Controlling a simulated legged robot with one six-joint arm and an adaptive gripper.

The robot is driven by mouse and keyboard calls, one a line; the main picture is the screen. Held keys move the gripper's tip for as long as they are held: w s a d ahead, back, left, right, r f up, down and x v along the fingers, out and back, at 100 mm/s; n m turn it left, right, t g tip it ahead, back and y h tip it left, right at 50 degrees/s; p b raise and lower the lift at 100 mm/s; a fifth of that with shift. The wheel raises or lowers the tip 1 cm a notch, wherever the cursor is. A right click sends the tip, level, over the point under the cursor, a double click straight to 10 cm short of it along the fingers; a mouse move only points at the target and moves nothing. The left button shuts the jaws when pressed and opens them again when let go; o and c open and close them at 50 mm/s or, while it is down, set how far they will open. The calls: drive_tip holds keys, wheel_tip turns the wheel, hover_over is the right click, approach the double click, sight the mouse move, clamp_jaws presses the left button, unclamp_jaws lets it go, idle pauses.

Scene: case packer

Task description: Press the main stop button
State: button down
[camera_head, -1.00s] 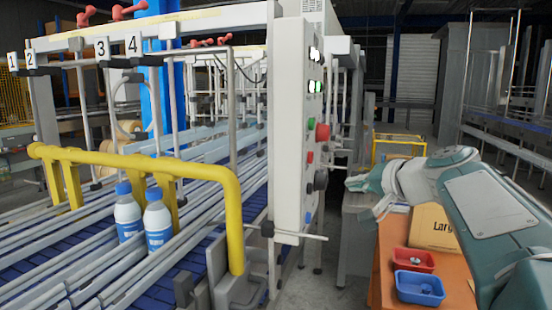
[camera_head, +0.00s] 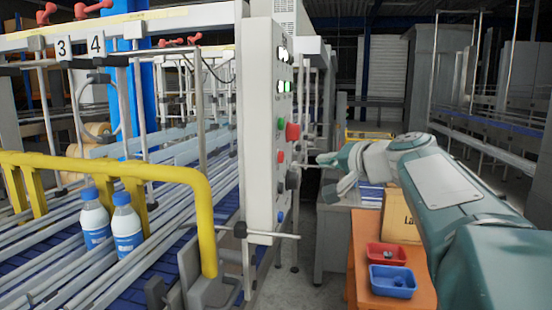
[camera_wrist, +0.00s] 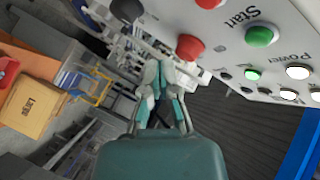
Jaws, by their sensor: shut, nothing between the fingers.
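The control panel (camera_head: 258,120) stands upright at the end of the conveyor machine. A large red mushroom button (camera_head: 292,131) sticks out from its face; it also shows in the wrist view (camera_wrist: 190,47). My gripper (camera_head: 326,160) is to the right of the panel and lower in the picture than this button. In the wrist view my gripper (camera_wrist: 160,75) is shut and empty, its fingertips just below and left of the red mushroom button in the picture. Contact is not visible. A green button (camera_wrist: 260,36) marked "Start" and a smaller red button (camera_wrist: 208,3) are beside it.
A black knob (camera_wrist: 126,10) and white lit "Power" button (camera_wrist: 298,71) are also on the panel. Two bottles stand on the conveyor at left. An orange table holds a red bin (camera_head: 386,254), a blue bin (camera_head: 392,281) and a cardboard box (camera_head: 400,215).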

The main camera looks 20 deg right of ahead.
drive_tip(key=shift+w+a, duration=0.5)
drive_tip(key=shift+a, duration=0.3)
drive_tip(key=shift+w+a, duration=0.55)
drive_tip(key=shift+a, duration=0.2)
drive_tip(key=shift+w+a, duration=0.5)
drive_tip(key=shift+a, duration=0.3)
drive_tip(key=shift+a, duration=0.1)
drive_tip(key=shift+w+a+r, duration=0.1)
drive_tip(key=shift+w+a, duration=0.1)
drive_tip(key=shift+a, duration=0.05)
drive_tip(key=shift+w+a, duration=0.3)
drive_tip(key=shift+a, duration=0.1)
idle(0.5)
idle(0.3)
drive_tip(key=shift+s+d, duration=0.55)
drive_tip(key=shift+d, duration=0.2)
drive_tip(key=s+d, duration=0.2)
drive_tip(key=d, duration=0.2)
drive_tip(key=shift+s+d, duration=0.1)
drive_tip(key=shift+s, duration=0.3)
